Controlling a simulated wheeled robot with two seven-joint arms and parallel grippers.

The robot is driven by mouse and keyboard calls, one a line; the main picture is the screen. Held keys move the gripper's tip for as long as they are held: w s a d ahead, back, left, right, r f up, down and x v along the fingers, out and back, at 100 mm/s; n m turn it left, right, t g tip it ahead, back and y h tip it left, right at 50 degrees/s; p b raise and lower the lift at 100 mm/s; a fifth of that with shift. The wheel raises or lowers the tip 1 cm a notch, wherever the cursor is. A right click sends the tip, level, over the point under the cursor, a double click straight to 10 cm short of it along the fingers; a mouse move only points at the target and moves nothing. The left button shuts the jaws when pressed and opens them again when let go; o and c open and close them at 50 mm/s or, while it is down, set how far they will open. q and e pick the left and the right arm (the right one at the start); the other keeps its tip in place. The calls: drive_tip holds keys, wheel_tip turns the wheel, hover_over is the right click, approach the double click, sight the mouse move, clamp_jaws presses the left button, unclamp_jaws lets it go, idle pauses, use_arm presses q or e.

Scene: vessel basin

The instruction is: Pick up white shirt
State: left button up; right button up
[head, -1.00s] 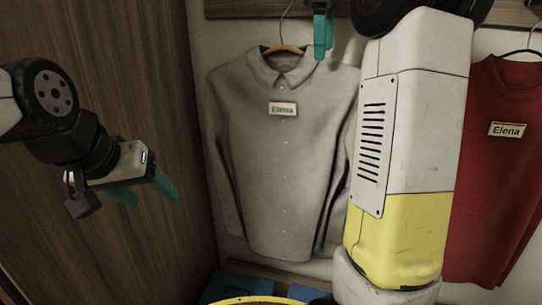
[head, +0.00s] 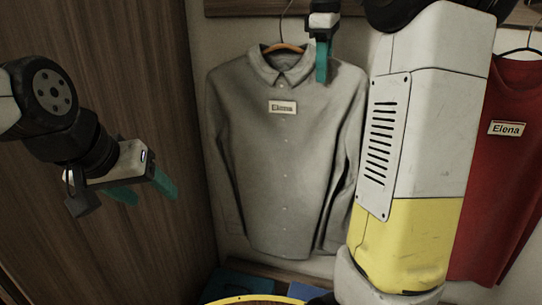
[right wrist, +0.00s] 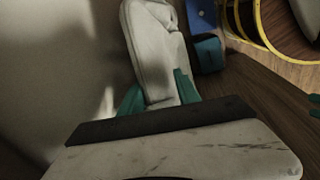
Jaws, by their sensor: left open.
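The white shirt (head: 285,150), light grey in this light, hangs on an orange-topped hanger (head: 284,47) against the wall, with an "Elena" tag on its chest. My right gripper (head: 321,72) points down at the shirt's right shoulder, beside the collar. In the right wrist view its teal fingers (right wrist: 159,95) are apart, with the shirt (right wrist: 155,45) showing between and beyond them. I cannot tell whether they touch it. My left gripper (head: 144,190) is open and empty at the left, away from the shirt.
A red shirt (head: 500,180), also tagged "Elena", hangs at the right, partly behind my right arm. A yellow-rimmed round container (head: 255,299) stands below, near blue items (right wrist: 205,30). A wooden panel (head: 150,60) fills the left side.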

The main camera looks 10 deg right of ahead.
clamp_jaws()
drive_tip(key=shift+r, duration=0.15)
